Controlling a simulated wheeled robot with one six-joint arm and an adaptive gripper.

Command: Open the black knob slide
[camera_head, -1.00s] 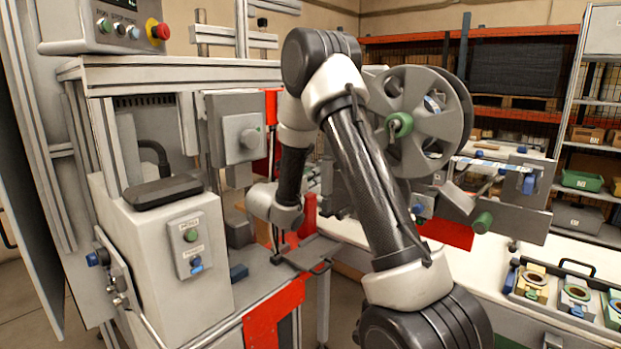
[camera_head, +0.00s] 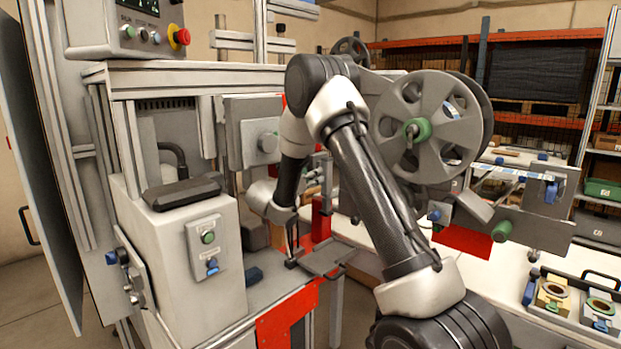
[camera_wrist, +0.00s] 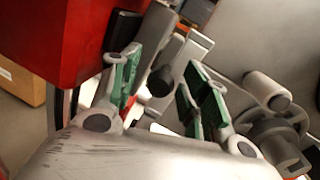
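My gripper (camera_head: 291,241) points down at the machine's front shelf, beside a grey slide plate (camera_head: 328,262). In the wrist view its two fingers with green pads (camera_wrist: 162,78) are apart. A black round knob (camera_wrist: 160,82) lies in the gap between the fingers, close to the left finger. I cannot tell whether a pad touches it. In the head view the knob is too small and too close to the fingers to make out clearly.
A red block (camera_wrist: 65,35) is close to the left finger in the wrist view. A grey cylinder (camera_wrist: 267,90) sits to the right. In the head view a grey control box (camera_head: 208,248) is left of my gripper, and a large reel (camera_head: 432,125) is to the right.

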